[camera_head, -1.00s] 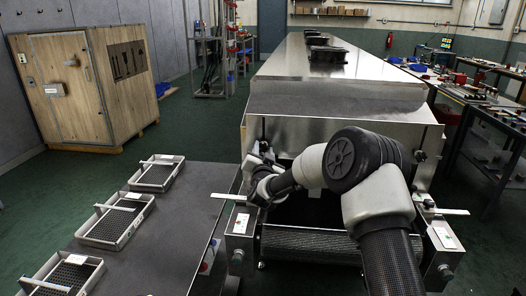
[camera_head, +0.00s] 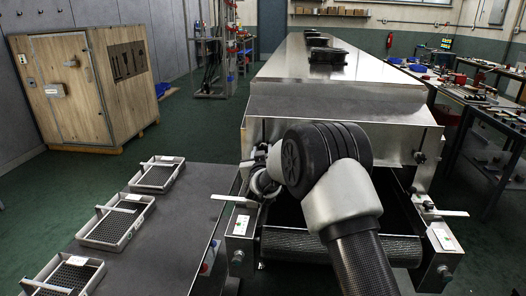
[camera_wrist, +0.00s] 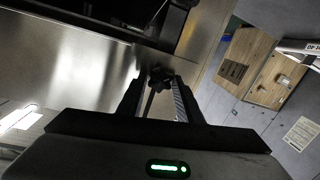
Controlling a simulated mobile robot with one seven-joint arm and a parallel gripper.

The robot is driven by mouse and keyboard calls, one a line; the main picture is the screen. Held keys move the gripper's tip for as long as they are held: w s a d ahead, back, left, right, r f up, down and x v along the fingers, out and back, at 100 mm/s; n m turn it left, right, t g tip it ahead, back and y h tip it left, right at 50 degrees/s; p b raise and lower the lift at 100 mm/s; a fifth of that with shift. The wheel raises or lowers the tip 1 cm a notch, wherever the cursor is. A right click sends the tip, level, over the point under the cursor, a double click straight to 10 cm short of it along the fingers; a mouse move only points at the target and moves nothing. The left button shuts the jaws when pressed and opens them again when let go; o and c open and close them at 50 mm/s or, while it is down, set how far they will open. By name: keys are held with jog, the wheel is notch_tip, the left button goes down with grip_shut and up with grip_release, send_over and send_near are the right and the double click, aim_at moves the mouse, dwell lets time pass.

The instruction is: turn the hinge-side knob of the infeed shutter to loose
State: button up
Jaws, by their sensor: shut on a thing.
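In the wrist view my gripper (camera_wrist: 157,98) has its two fingers on either side of a small dark knob (camera_wrist: 158,75), shut on it. The knob sits by the edge of a shiny metal panel (camera_wrist: 85,65). In the head view my wrist is at the left front corner of the steel tunnel (camera_head: 330,98), and my arm hides most of that corner and the fingers. Another dark knob (camera_head: 420,157) shows on the right side of the tunnel mouth, apart from my gripper. I cannot tell the knob's turn position.
A grey table (camera_head: 175,235) with several mesh trays (camera_head: 157,188) stands at the left. A wooden cabinet (camera_head: 68,90) stands behind it. A bench with tools (camera_head: 480,105) is at the right.

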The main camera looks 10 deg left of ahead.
jog(key=n, duration=0.1)
jog(key=n+p, duration=0.2)
jog(key=n, duration=0.1)
jog(key=shift+a+r+h, duration=0.2)
jog(key=shift+a+h, duration=0.1)
jog(key=shift+h, duration=0.1)
jog(key=n+p, duration=0.2)
jog(key=n, duration=0.2)
jog(key=shift+g+h+p, duration=0.3)
jog(key=shift+h+p, duration=0.1)
jog(key=n, duration=0.2)
jog(key=n+h+p, duration=0.1)
jog(key=n, duration=0.1)
jog(key=n+p, duration=0.1)
jog(key=n, duration=0.1)
jog(key=shift+f+n+h, duration=0.3)
jog(key=shift+f+n, duration=0.05)
jog(key=shift+n, duration=0.05)
jog(key=shift+p, duration=0.3)
jog(key=o, duration=1)
jog(key=s, duration=0.5)
jog(key=s+a+r, duration=0.1)
jog(key=s, duration=0.5)
jog(key=s+a+r+p, duration=0.1)
jog(key=s, duration=0.5)
jog(key=shift+s, duration=0.15)
